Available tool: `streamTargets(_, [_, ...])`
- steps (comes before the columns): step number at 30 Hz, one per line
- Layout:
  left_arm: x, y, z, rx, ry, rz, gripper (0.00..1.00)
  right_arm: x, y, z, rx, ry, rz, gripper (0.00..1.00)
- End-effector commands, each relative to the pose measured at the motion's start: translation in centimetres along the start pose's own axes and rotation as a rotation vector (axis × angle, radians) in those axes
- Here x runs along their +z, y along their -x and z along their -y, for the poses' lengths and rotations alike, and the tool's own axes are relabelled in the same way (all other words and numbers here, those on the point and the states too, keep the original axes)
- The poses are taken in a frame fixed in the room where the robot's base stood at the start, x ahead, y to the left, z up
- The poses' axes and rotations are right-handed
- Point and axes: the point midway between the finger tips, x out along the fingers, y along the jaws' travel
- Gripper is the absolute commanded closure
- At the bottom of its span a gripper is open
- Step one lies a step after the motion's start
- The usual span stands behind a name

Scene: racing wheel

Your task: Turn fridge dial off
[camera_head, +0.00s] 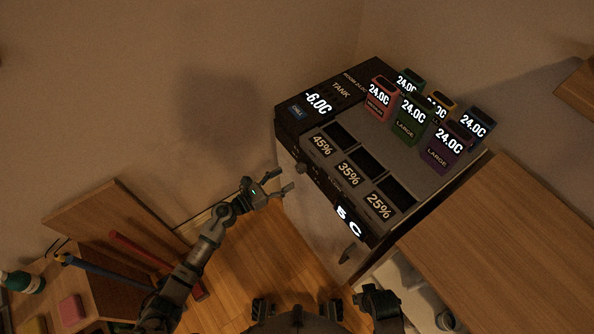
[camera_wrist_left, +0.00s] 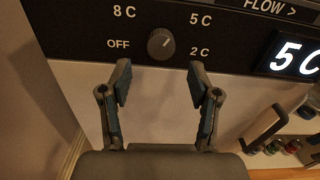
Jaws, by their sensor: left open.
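The fridge (camera_head: 312,199) stands against the wall, with a dark control strip along its front top edge. Its dial (camera_wrist_left: 161,44) is a round dark knob amid the marks OFF, 8 C, 5 C and 2 C. Its pointer line is tilted up and right, toward 5 C. The lit display (camera_wrist_left: 295,57) reads 5 C. My left gripper (camera_head: 286,181) is open and empty in front of the strip. In the left wrist view its fingertips (camera_wrist_left: 160,79) are spread on either side, a little below the dial, and appear not to touch it.
Several coloured tanks (camera_head: 411,119) reading 24.0C stand on the fridge top. A fridge handle (camera_wrist_left: 262,128) sticks out right of my left gripper. A wooden counter (camera_head: 510,240) is at right. A wooden desk (camera_head: 62,275) with pencils is at lower left.

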Motion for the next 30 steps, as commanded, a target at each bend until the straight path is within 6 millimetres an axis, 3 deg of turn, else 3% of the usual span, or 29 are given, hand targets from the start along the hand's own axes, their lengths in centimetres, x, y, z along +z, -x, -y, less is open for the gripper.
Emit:
streamTargets(3, [0.1,-2.6,0.1,0.000,0.000,0.001,0.38,0.1,-0.3,0.0,-0.001,-0.001,0.006,0.60])
streamTargets(9, [0.0,-5.4,0.2,0.001,-0.003,-0.003,0.38,0.1,-0.2,0.2,-0.005,-0.003,0.003,0.60])
streamTargets(20, [0.0,-5.8,0.1,0.001,-0.001,-0.002,0.38,-0.2,0.3,-0.2,0.004,0.004,-0.008,0.60])
streamTargets(23, [0.0,-5.7,0.0,0.002,0.001,-0.001,0.58,-0.1,0.3,-0.4,0.007,0.007,-0.006,0.60])
streamTargets(27, [0.0,-5.7,0.0,0.002,0.001,-0.001,0.93,0.0,0.2,-0.3,0.006,0.007,-0.003,0.60])
streamTargets(28, [0.0,-5.7,0.0,0.002,0.000,-0.001,0.98,0.0,0.2,-0.3,0.005,0.007,-0.002,0.60])
streamTargets(30, [-0.1,-5.7,0.0,0.003,-0.001,-0.003,0.98,0.0,0.1,-0.2,0.003,0.005,-0.001,0.60])
